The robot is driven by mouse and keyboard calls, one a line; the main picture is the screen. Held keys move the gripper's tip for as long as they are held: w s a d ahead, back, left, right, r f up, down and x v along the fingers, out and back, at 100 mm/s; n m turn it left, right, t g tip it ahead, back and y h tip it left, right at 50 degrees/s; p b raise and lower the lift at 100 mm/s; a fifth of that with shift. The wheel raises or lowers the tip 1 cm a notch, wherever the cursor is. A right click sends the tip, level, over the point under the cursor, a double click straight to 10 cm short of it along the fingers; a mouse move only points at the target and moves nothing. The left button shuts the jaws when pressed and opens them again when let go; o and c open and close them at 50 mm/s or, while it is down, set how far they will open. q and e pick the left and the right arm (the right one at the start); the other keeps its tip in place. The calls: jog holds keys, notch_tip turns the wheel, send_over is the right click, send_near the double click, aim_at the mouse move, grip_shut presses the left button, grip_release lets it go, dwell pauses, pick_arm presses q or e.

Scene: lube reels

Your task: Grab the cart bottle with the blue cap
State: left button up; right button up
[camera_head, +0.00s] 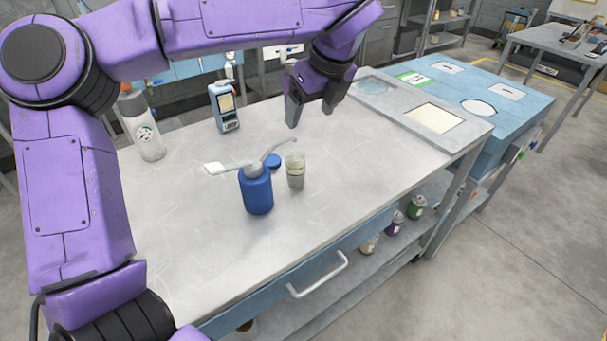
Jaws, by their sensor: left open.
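My left gripper (311,112) is open and empty, above the back part of the cart's grey top (370,150). In front of it and lower stands a blue bottle (257,192) with a pale spout and handle-like top. A small clear jar (295,171) with greyish contents stands just right of it. A blue round cap-like piece (273,161) shows behind them, partly hidden; I cannot tell whether it lies loose. My right gripper is not in view.
A blue handheld device (225,108) stands at the back of the top. Small bottles, one green (416,207) and one purple (394,223), stand on the lower shelf. A blue-topped unit (520,98) adjoins at right. The top's front right is clear.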

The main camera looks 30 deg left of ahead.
pick_arm(q)
jog(key=b, duration=0.3)
send_near(297, 155)
notch_tip(297, 155, up, 2)
jog(key=s+d, duration=0.2)
jog(key=x, duration=0.6)
jog(key=p+x, duration=0.1)
jog(key=x, duration=0.3)
jog(key=shift+s+a+r, duration=0.1)
jog(key=shift+a, duration=0.15)
grip_shut()
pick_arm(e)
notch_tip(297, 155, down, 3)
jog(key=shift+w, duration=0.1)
